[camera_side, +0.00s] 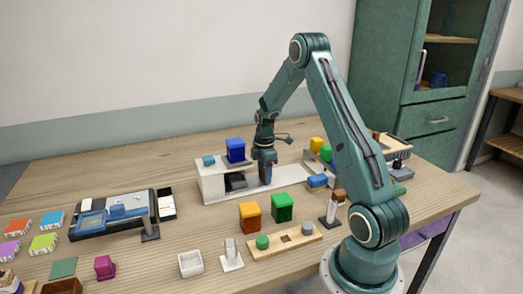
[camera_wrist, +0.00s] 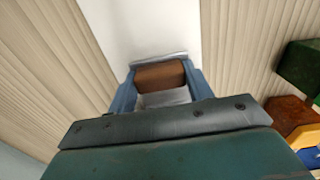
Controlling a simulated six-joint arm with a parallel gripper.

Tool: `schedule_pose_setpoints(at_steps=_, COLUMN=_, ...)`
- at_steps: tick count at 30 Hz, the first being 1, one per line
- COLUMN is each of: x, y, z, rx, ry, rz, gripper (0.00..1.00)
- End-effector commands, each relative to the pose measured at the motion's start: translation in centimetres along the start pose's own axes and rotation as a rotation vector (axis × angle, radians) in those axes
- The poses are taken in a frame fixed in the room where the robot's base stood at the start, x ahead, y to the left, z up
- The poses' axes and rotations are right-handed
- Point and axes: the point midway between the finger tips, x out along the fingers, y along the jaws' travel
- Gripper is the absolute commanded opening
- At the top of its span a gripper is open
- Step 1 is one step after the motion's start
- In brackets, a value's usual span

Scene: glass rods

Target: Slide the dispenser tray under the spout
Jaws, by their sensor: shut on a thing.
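A white housing (camera_side: 212,184) with a dark opening (camera_side: 236,181) stands at the middle of the table, with a long white base (camera_side: 290,176) running to its right. A blue block (camera_side: 235,150) and a small teal block (camera_side: 208,160) sit on top. My gripper (camera_side: 266,178) points down just right of the opening, low over the base. In the wrist view my gripper (camera_wrist: 160,88) is shut on a brown piece (camera_wrist: 160,75) between its blue fingers, with a pale grey metallic part (camera_wrist: 165,98) beside it. I cannot tell how this piece joins the tray, and no spout is clearly seen.
Orange (camera_side: 250,215) and green (camera_side: 282,206) blocks stand in front of the base. A blue piece (camera_side: 317,181) lies near its right end. A wooden board with holes (camera_side: 287,241) lies nearer. A blue-grey device (camera_side: 112,213) stands at left.

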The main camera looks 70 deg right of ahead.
Motion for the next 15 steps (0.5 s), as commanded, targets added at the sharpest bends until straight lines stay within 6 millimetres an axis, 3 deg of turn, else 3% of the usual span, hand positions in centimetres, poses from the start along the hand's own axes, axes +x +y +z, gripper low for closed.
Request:
schedule_pose_setpoints(at_steps=8, x=-0.06, y=0.03, z=-0.57, rx=-0.003, ry=0.005, rz=0.002, gripper=0.10)
schedule_pose_setpoints(at_steps=9, x=-0.06, y=0.03, z=-0.60, rx=-0.003, ry=0.006, rz=0.002, gripper=0.55)
schedule_pose_setpoints(at_steps=12, x=-0.05, y=0.03, z=-0.57, rx=-0.003, ry=0.005, rz=0.002, gripper=0.73)
schedule_pose_setpoints(at_steps=15, x=-0.04, y=0.02, z=-0.49, rx=-0.002, ry=0.004, rz=0.001, gripper=0.73)
